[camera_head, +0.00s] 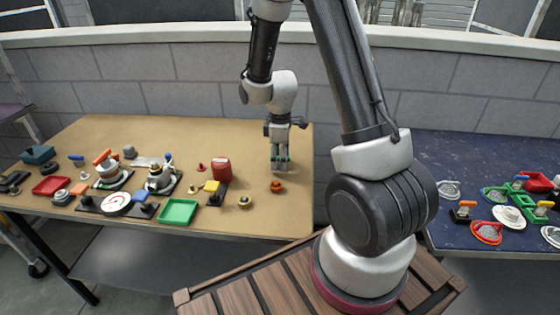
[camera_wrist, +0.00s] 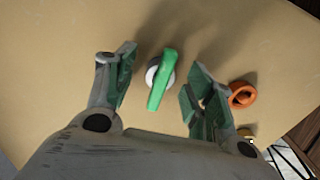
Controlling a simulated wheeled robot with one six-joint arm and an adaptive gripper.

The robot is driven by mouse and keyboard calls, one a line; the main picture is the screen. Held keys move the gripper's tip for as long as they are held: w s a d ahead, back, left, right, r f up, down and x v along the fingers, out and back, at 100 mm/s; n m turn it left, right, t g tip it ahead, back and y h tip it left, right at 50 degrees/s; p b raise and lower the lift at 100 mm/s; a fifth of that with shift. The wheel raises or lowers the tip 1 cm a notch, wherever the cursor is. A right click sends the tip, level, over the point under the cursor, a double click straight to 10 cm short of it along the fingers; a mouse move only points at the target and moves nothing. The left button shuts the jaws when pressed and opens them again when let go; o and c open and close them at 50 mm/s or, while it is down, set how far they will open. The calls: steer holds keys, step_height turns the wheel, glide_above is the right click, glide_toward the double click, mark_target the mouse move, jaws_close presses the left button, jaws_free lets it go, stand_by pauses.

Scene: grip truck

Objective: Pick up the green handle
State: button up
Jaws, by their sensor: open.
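The green handle (camera_wrist: 160,80) shows in the wrist view, a long green bar lying across a round white and grey base (camera_wrist: 153,72) on the tan table. My gripper (camera_wrist: 157,75) is open, with one finger to the left of the handle and one to the right, both apart from it. In the head view my gripper (camera_head: 280,163) points down over the right part of the tan table (camera_head: 250,135). The handle is hard to make out there, hidden by or merged with the fingers.
An orange ring-shaped piece (camera_wrist: 242,94) lies just right of my right finger; it also shows in the head view (camera_head: 277,186). A red block (camera_head: 221,169), a yellow-topped piece (camera_head: 211,186) and a green tray (camera_head: 178,212) stand to the left. The table behind my gripper is clear.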

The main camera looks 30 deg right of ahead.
jaws_close()
steer(key=shift+r, duration=0.1)
